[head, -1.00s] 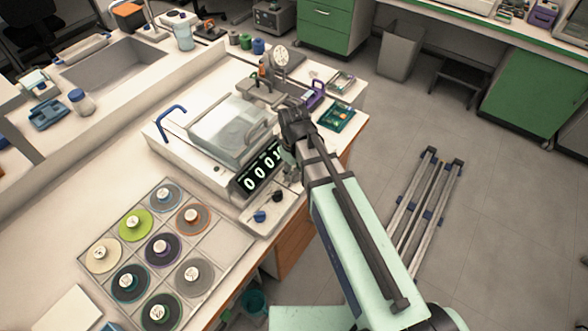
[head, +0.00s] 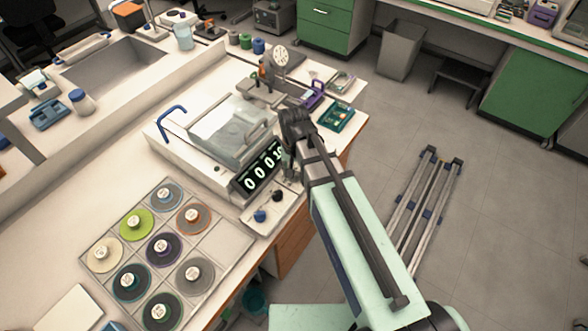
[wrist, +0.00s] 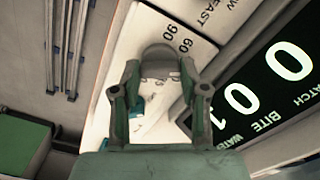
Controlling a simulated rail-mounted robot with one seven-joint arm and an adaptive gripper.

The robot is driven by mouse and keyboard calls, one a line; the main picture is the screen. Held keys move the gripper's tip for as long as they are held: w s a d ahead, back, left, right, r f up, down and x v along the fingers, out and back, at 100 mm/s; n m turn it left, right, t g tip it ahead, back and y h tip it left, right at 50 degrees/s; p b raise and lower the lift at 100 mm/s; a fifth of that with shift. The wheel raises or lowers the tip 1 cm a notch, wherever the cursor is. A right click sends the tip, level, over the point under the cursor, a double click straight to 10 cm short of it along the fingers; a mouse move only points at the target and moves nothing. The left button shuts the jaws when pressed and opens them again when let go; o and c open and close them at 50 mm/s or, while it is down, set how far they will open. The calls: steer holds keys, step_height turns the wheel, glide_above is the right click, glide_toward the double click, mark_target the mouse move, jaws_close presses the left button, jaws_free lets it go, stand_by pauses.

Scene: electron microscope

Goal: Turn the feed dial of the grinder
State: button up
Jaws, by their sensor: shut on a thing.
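The grinder (head: 180,139) is a white bench machine with a clear lid and a black number display (head: 262,168) on its front. My gripper (head: 290,172) reaches down at the right end of the display, and its wrist hides the dial in the head view. In the wrist view my gripper (wrist: 160,68) is shut on a grey rounded knob, the feed dial (wrist: 160,55), with a fingertip at each side. A white scale with marks such as 60 and 90 (wrist: 178,38) lies around it. The display (wrist: 262,85) also shows close by at right.
A small panel with a blue and a black knob (head: 262,222) sits just in front of the display. A tray of coloured discs (head: 222,238) lies at front left. A dial gauge on a stand (head: 281,57), a purple item and a green box (head: 337,116) stand behind my gripper.

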steer(key=shift+m, duration=0.8)
steer(key=o, duration=1.1)
steer(key=shift+o, duration=0.2)
step_height(320, 180, up, 12)
